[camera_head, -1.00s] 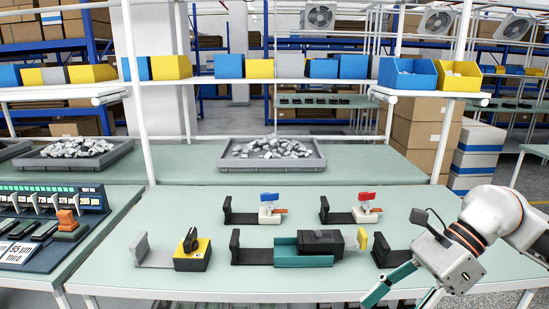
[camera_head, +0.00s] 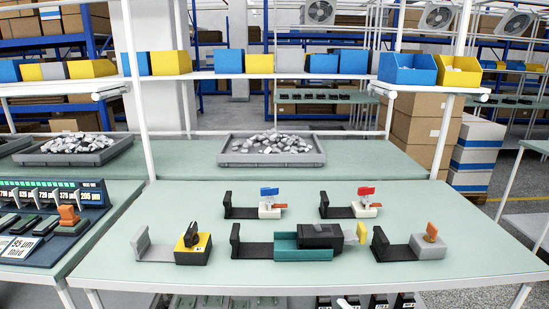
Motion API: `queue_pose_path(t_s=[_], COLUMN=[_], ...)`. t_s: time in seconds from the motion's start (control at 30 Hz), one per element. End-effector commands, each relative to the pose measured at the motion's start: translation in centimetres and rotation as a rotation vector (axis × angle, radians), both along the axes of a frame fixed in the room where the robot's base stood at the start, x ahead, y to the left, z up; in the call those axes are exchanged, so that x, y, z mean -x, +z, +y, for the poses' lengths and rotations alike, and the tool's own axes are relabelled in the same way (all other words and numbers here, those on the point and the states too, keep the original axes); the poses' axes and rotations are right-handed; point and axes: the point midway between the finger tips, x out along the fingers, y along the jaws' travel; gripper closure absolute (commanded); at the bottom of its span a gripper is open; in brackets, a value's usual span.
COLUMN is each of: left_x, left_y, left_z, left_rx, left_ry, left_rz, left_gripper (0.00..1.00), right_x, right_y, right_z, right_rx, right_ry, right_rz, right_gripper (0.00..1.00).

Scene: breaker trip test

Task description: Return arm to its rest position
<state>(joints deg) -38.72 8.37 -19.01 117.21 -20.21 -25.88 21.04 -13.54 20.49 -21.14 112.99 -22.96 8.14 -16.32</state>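Neither of my grippers shows in the head view, and no arm is over the table. On the green table (camera_head: 120,270) stands a black breaker-like block in a teal holder (camera_head: 300,240) with a yellow piece at its right end. To its left is a yellow block with a black knob (camera_head: 194,246) on a grey bracket. To its right is a grey block with an orange lever (camera_head: 430,240) on a black bracket. Behind are a fixture with a blue flag (camera_head: 269,203) and one with a red flag (camera_head: 366,203).
A grey tray of metal parts (camera_head: 228,158) stands on the rear table, with another tray (camera_head: 45,163) at left. A panel of gauges (camera_head: 50,215) is at far left. Blue and yellow bins (camera_head: 407,72) line the shelf above. The table's front and right are clear.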

Motion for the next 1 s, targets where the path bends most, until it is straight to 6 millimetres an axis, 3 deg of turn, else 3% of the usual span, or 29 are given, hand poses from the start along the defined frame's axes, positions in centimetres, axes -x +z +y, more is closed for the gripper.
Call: queue_pose_path(t_s=[0.03,0.2,0.3,0.4,0.6,1.0], left_x=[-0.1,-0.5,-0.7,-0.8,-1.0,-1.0], left_y=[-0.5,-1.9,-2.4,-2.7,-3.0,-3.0], left_z=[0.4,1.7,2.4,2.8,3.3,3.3], left_rx=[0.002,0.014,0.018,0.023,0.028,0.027], left_ry=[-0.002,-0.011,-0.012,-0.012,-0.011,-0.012], left_rz=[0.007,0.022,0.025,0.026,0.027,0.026], left_gripper=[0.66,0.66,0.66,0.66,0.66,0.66], right_x=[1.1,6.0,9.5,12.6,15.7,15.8], right_y=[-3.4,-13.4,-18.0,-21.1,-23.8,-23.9], right_z=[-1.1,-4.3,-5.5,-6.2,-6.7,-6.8], right_rx=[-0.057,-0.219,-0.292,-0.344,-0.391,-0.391], right_ry=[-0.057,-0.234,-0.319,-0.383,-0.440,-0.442], right_rz=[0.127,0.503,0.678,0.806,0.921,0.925], right_gripper=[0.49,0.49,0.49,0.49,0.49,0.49])
